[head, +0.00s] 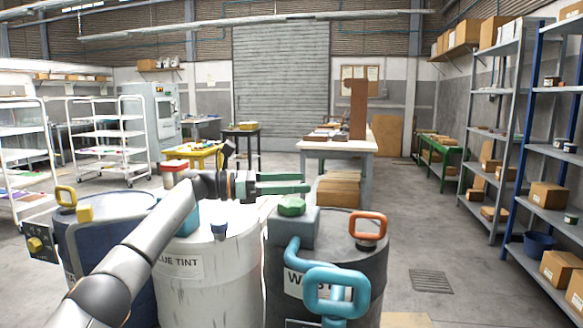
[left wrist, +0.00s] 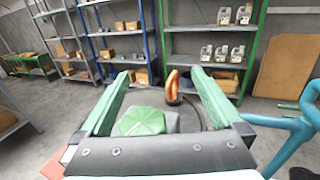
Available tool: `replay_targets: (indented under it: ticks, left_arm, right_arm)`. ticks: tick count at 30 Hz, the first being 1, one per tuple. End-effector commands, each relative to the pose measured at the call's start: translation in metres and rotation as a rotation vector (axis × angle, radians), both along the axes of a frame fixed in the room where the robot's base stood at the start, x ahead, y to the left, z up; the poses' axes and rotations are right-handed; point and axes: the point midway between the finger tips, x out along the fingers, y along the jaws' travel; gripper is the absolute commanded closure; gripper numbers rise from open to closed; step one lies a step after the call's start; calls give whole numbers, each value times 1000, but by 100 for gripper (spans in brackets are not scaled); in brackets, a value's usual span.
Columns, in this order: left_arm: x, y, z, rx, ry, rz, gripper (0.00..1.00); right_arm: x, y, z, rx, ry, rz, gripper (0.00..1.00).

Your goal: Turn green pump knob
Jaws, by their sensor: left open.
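The green pump knob (head: 292,206) is a faceted cap on a grey-green block on top of the dark drum labelled as waste (head: 372,270). My left gripper (head: 306,182) reaches in from the left with its green fingers pointing right, just above and behind the knob in the head view. Its fingers are spread apart and hold nothing. In the left wrist view the knob (left wrist: 141,121) shows between the two fingers, closer to the left one. Whether a finger touches it cannot be told. My right gripper is not in view.
A turquoise pipe handle (head: 335,292) stands in front of the knob, and an orange handle (head: 369,228) to its right. A white drum labelled blue tint (head: 207,275) and a dark blue drum (head: 140,285) stand left. Shelves (head: 545,150) line the right; floor between is open.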

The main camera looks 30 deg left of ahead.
Motion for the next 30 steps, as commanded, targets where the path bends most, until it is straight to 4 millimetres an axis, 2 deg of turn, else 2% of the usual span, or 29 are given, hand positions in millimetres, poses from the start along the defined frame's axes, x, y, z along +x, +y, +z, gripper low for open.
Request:
replay_targets:
  ticks: [6, 24, 30]
  left_arm:
    - [-20, -9, 26, 2, -2, -1, 0]
    - [-84, -40, 55, 3, -1, -1, 0]
    - [-96, -46, 62, 1, 1, 0, 0]
  right_arm:
    - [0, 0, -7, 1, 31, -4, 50]
    - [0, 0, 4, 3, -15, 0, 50]
    - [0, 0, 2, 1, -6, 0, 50]
